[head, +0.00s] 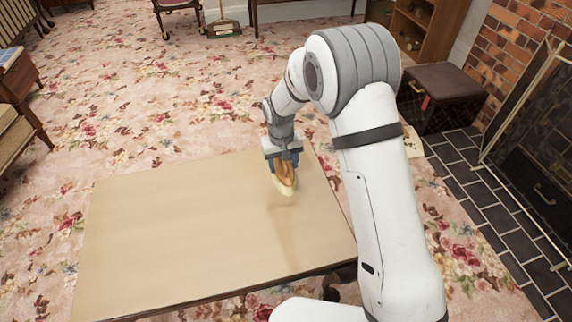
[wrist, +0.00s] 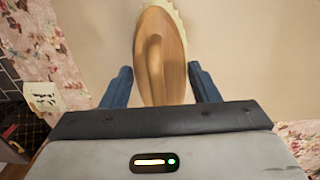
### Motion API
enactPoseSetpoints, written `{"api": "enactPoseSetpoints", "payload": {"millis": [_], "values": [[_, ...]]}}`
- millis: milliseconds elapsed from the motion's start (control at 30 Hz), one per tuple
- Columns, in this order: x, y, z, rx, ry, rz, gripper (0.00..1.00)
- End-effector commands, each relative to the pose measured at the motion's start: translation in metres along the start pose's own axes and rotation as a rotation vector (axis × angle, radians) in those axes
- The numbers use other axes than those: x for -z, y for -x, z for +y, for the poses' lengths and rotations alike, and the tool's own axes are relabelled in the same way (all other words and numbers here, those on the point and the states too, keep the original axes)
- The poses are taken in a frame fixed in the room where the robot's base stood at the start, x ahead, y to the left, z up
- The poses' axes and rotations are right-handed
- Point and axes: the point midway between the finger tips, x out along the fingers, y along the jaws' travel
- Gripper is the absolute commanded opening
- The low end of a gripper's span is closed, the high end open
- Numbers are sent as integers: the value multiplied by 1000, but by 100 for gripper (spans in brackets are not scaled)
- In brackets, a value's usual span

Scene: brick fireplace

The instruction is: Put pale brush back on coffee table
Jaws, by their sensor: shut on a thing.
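The pale brush (head: 287,187) has a brown wooden back and cream bristles. It is in my gripper (head: 283,164), which is shut on it above the far right part of the coffee table (head: 180,225). In the wrist view the brush (wrist: 160,55) sits between the two blue fingers of my gripper (wrist: 160,85), its wooden back facing the camera and its bristle edge showing at the top. The tan table top (wrist: 240,50) lies behind it. Whether the bristles touch the table is hard to tell.
The coffee table's top is otherwise bare. A brown box-shaped stool (head: 440,95) stands at the right by the brick fireplace (head: 525,40) and dark hearth tiles (head: 490,190). A pale paper-like item (wrist: 41,96) lies on the floor beside the table. Flowered carpet surrounds the table.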

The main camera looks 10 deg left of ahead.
Motion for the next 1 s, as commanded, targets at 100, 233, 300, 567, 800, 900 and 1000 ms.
{"api": "enactPoseSetpoints", "payload": {"millis": [100, 233, 300, 567, 800, 900, 1000], "values": [[0, 2, 0, 0, 0, 1, 30], [0, -2, 0, 0, 1, 0, 30], [0, -1, 0, 0, 1, 0, 59], [0, -1, -1, 0, 1, 0, 77], [0, 2, -1, 0, 2, 1, 77], [0, 13, -1, 0, 2, 1, 77], [1, 32, -1, 0, 2, 4, 77]]}}
